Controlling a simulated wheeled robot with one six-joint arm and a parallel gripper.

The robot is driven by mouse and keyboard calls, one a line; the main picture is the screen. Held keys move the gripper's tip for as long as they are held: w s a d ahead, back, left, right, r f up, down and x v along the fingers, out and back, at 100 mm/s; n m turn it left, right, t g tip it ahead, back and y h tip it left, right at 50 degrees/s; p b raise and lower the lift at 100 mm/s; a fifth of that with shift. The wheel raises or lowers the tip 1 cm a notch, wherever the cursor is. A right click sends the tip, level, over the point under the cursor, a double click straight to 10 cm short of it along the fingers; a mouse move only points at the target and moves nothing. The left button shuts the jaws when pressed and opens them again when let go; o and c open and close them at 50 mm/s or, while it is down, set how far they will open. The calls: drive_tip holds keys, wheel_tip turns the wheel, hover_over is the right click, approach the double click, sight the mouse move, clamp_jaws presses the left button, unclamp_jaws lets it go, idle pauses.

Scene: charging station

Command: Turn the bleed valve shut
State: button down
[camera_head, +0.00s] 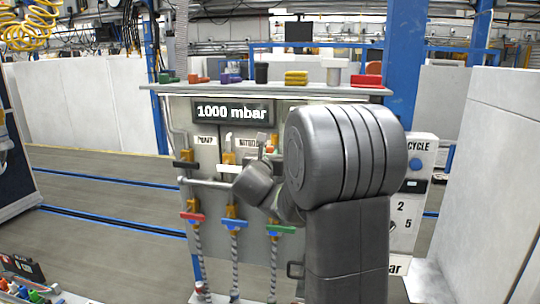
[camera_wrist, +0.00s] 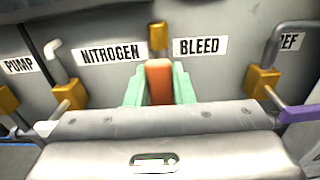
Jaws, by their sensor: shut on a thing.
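The bleed valve shows in the wrist view as a brass body (camera_wrist: 158,36) just left of the BLEED label (camera_wrist: 200,46), with an orange-red handle (camera_wrist: 159,76) below it. My gripper (camera_wrist: 158,88) has its pale green fingers on both sides of this handle and is shut on it. The handle appears roughly in line with the brass body, its lower end hidden by my gripper.
A display (camera_head: 232,112) reads 1000 mbar. The nitrogen valve's brass body (camera_wrist: 66,94) is to the left and the valve with a purple handle (camera_wrist: 300,112) is to the right. Red (camera_head: 192,217), blue (camera_head: 233,224) and green (camera_head: 281,229) handles sit lower on the panel.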

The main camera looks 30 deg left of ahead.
drive_tip(key=shift+d+f+b, duration=0.1)
drive_tip(key=shift+f+b, duration=0.05)
drive_tip(key=shift+b, duration=0.45)
drive_tip(key=w+d+f+m+b, duration=0.1)
drive_tip(key=d+f+m+b, duration=0.4)
drive_tip(key=m+b, duration=1.3)
drive_tip(key=shift+w+d+f+b, duration=0.25)
drive_tip(key=shift+f+b, duration=0.25)
drive_tip(key=shift+b, duration=5.7)
drive_tip(key=c, duration=1.2)
unclamp_jaws()
drive_tip(key=shift+d, duration=0.1)
drive_tip(key=shift+c, duration=0.2)
drive_tip(key=shift+s+r, duration=0.1)
drive_tip(key=shift+s, duration=0.1)
